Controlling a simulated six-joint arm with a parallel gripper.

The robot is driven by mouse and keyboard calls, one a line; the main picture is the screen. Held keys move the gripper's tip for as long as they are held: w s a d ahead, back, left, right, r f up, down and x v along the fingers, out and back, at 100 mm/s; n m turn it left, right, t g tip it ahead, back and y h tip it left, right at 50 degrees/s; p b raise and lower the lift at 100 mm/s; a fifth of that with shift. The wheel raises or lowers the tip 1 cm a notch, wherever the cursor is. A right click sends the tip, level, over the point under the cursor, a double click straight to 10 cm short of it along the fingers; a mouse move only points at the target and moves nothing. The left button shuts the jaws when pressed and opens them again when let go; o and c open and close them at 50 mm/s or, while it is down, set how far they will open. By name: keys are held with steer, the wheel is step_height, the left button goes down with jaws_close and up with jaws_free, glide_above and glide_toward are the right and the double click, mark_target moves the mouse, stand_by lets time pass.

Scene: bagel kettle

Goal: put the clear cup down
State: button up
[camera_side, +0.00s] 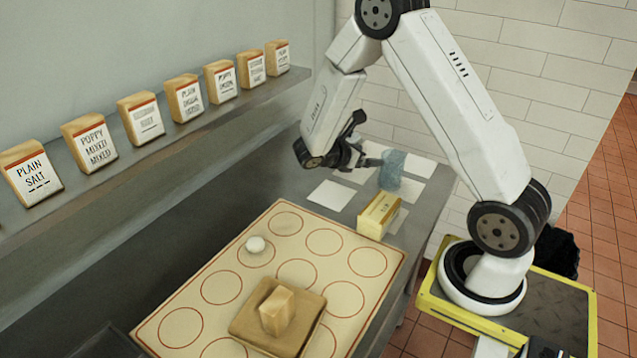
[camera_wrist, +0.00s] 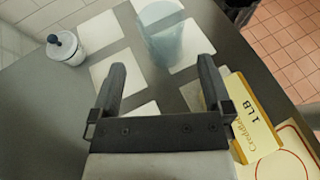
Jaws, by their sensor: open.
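The clear cup (camera_side: 392,170), bluish and see-through, stands on the grey counter among white squares, near the counter's right side. In the wrist view the cup (camera_wrist: 170,42) is ahead of the fingers and partly over a white square. My gripper (camera_side: 368,157) is just left of the cup in the side view. In the wrist view my gripper (camera_wrist: 162,72) is open, with nothing between its fingers. The cup appears beyond the fingertips; whether a finger touches it is hard to tell.
A yellow box (camera_side: 379,215) lies beside the cup. A white jar with a dark knob (camera_wrist: 66,50) stands left. A circle-marked mat (camera_side: 190,290) holds a white ball (camera_side: 255,244) and a board (camera_side: 250,322) with a block. A shelf (camera_side: 150,158) of labelled bags runs along the wall.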

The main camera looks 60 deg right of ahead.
steer(key=shift+w+a+r, duration=0.2)
steer(key=shift+a, duration=0.25)
stand_by(0.3)
steer(key=s+a+m+t+y, duration=0.2)
steer(key=a+m+t+y, duration=0.2)
steer(key=a, duration=0.7)
steer(key=s+a+r+m+t+y, duration=0.1)
steer(key=s+a+m+t+y, duration=0.1)
steer(key=a+m+y, duration=0.6)
steer(key=a+m+t, duration=0.1)
steer(key=a, duration=0.2)
steer(key=shift+a+r+t, duration=0.25)
steer(key=shift+a+t, duration=0.1)
steer(key=shift+t, duration=0.05)
